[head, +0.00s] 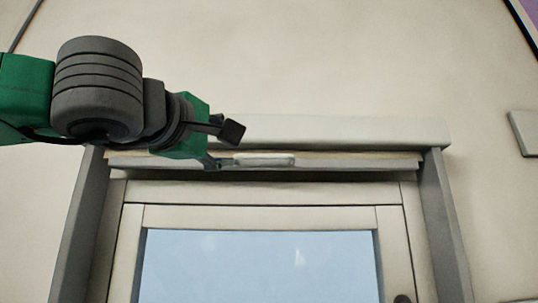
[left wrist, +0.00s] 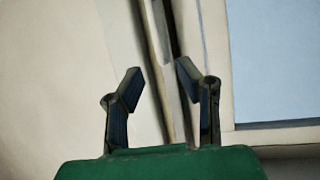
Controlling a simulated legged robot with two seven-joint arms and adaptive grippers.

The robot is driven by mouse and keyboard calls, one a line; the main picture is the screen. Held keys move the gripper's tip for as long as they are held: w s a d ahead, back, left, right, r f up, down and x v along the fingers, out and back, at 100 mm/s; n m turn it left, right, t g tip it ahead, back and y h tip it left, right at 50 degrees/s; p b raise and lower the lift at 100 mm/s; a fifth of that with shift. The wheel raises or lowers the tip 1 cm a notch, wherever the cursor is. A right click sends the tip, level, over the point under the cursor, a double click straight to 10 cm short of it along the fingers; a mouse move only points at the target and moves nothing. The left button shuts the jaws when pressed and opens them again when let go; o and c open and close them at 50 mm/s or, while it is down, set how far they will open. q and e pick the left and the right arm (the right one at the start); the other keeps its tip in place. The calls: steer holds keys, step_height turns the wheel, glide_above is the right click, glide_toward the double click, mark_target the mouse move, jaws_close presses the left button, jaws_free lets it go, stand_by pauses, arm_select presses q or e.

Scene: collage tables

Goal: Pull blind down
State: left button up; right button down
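The blind (head: 345,162) is rolled up under the pale box at the top of the window frame; only its bottom bar shows. A pale handle (head: 263,159) sits at the middle of the bar. My left gripper (head: 223,148) is at the bar, just left of the handle in the head view, with its fingers spread apart. In the left wrist view the open gripper (left wrist: 161,78) has the pale strip of the bar (left wrist: 172,95) running between its fingers. I cannot tell whether either finger touches it. My right gripper is in neither view.
The pale box (head: 345,131) juts out above the bar. Grey side posts (head: 442,215) flank the window frame. The window pane (head: 260,265) below is uncovered. A small panel (head: 524,132) is on the wall at the right. The space below the bar looks clear.

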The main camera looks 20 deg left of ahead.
mark_target(258, 157)
arm_select(q)
steer(key=w+r, duration=0.1)
steer(key=w, duration=0.3)
steer(key=w+d+p, duration=0.1)
steer(key=w, duration=0.3)
steer(key=w+d+r+p, duration=0.1)
steer(key=w, duration=0.3)
steer(key=shift+r, duration=0.35)
steer(key=shift+w+p, duration=0.35)
steer(key=shift+w, duration=0.4)
steer(key=shift+s+r, duration=0.1)
steer(key=shift+c, duration=0.8)
jaws_close()
